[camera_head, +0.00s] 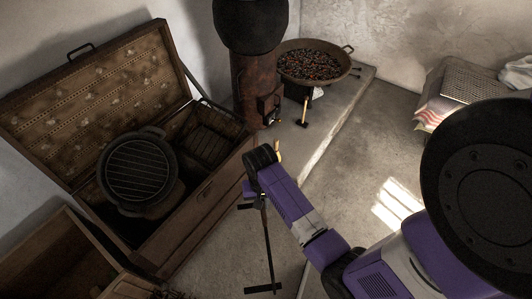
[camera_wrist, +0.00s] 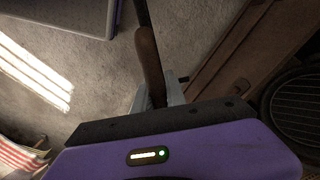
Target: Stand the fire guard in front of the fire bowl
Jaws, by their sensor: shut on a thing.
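The fire bowl (camera_head: 313,62) is a wide dark pan of glowing embers on the raised hearth ledge at the top of the head view. My gripper (camera_head: 274,160) is in front of the ledge, beside the chest, well short of the bowl. It is shut on a brown handle, clear between the fingers in the wrist view (camera_wrist: 157,95). The dark thin frame hanging below, seen nearly edge-on with short cross feet, appears to be the fire guard (camera_head: 267,245); its brown handle also shows in the wrist view (camera_wrist: 148,55). Whether its feet touch the floor I cannot tell.
An open wooden chest (camera_head: 203,205) holds a round grill (camera_head: 140,168) at left. A rusty stove (camera_head: 250,85) stands left of the bowl. A small tan-handled tool (camera_head: 304,110) is by the bowl. Grey floor (camera_head: 350,150) right of the ledge is clear.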

